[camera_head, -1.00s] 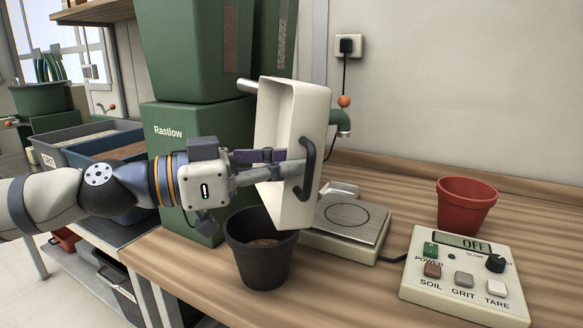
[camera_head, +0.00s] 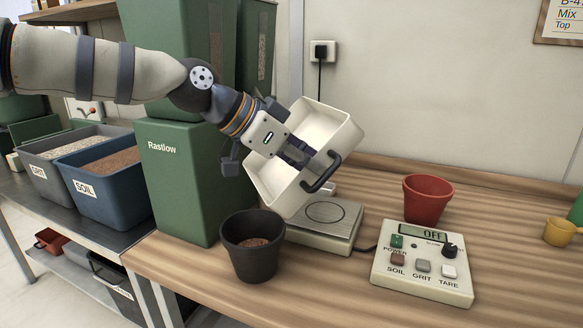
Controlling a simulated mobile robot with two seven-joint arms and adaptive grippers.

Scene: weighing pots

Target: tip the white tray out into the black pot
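The white tray (camera_head: 326,128) is tilted in the air above the scale, with its open side turned up toward me and no contents seen inside. My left gripper (camera_head: 318,168) is at the tray's near wall by the dark handle (camera_head: 322,176) and appears shut on it. The black pot (camera_head: 252,262) stands upright on the wooden bench, below and left of the tray, with brown soil (camera_head: 254,242) in it. The tray is apart from the pot. My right gripper is not in view.
A metal-topped scale (camera_head: 328,222) stands right of the pot, wired to a control box (camera_head: 424,270) reading OFF. A red pot (camera_head: 426,198) stands behind the box. Green Rastlow bins (camera_head: 178,180) rise behind the pot. SOIL (camera_head: 100,205) and GRIT (camera_head: 48,182) bins are at left.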

